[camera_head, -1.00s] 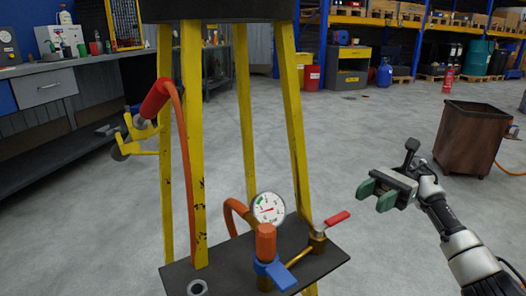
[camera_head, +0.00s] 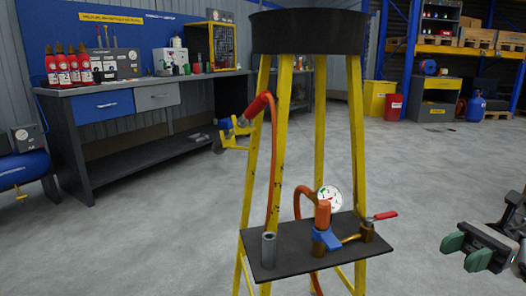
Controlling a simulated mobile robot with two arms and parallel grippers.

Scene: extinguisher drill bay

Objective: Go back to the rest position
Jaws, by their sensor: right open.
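My right gripper (camera_head: 466,252) is at the right edge, with green fingers apart and nothing between them. It is clear of the yellow stand (camera_head: 283,140), to its right. The stand carries a black plate (camera_head: 285,255) with a pressure gauge (camera_head: 329,198), an orange fitting with a blue handle (camera_head: 326,238) and a red-handled valve (camera_head: 380,216). An orange hose (camera_head: 273,150) runs up to a red-handled nozzle (camera_head: 256,107) on a yellow side bracket (camera_head: 235,137). My left gripper does not show.
A blue tank (camera_head: 25,167) is at the left edge. Shelving, a red bin (camera_head: 393,107) and a blue cylinder (camera_head: 476,107) stand at the back right. The floor between is clear.

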